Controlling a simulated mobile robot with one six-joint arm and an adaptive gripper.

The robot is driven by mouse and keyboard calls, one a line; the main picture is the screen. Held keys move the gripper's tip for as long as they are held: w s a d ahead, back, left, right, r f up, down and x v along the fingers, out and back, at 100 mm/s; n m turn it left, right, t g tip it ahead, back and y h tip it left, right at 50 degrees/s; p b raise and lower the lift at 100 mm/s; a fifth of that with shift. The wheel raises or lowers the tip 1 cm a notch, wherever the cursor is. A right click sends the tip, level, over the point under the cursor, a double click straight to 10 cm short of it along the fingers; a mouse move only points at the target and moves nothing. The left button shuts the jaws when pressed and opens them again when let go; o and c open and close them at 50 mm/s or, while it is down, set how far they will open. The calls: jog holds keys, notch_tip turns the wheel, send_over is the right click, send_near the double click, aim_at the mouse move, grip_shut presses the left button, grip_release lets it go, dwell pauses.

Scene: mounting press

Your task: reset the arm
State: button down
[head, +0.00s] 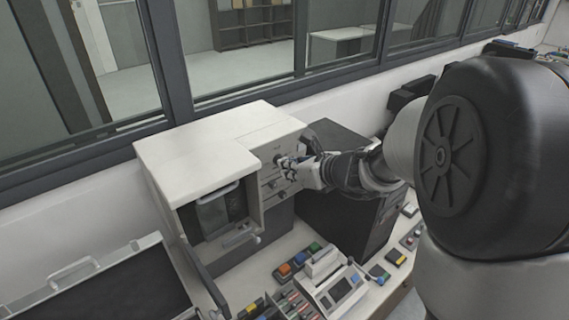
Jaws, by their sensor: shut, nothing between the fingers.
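My gripper (290,165) is shut and empty. It is at the front control panel (270,182) of the white mounting press (195,150), near the knobs there. I cannot tell whether the fingertips touch the panel. My arm reaches in from the right and its large dark joint fills the right side of the view. The press has an open chamber (222,212) at its front left, with its dark door (205,278) swung out toward the front. The gripper hides part of the panel.
A dark cabinet (345,215) stands right of the press, below my arm. A small white device with a screen (340,290) and several coloured blocks (290,267) sit in front. A dark case with a white rim (110,285) lies at lower left. Windows run behind.

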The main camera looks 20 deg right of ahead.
jog(key=s+a+f+n+g+y+b, duration=0.1)
jog(key=s+a+f+n+g+b, duration=0.15)
jog(key=s+a+n+b, duration=0.4)
jog(key=s+a+f+n+g+y+b, duration=0.1)
jog(key=s+a+f+n+g+b, duration=0.15)
jog(key=s+a+n, duration=0.45)
jog(key=s+d+f+n+h+b, duration=0.2)
jog(key=s+d+f+n+b, duration=0.1)
jog(key=s+n, duration=0.3)
jog(key=s+d+f+n+g+h+b, duration=0.1)
jog(key=s+d+f+n+h+b, duration=0.1)
jog(key=s+f+n, duration=0.3)
jog(key=s+d+f+n+h+b, duration=0.2)
jog(key=s+d+f+n+b, duration=0.2)
jog(key=s+n, duration=0.3)
jog(key=shift+s+d+f+g+h+b, duration=0.3)
jog(key=shift+s+d+f+h+b, duration=0.1)
jog(key=shift+f+b, duration=0.15)
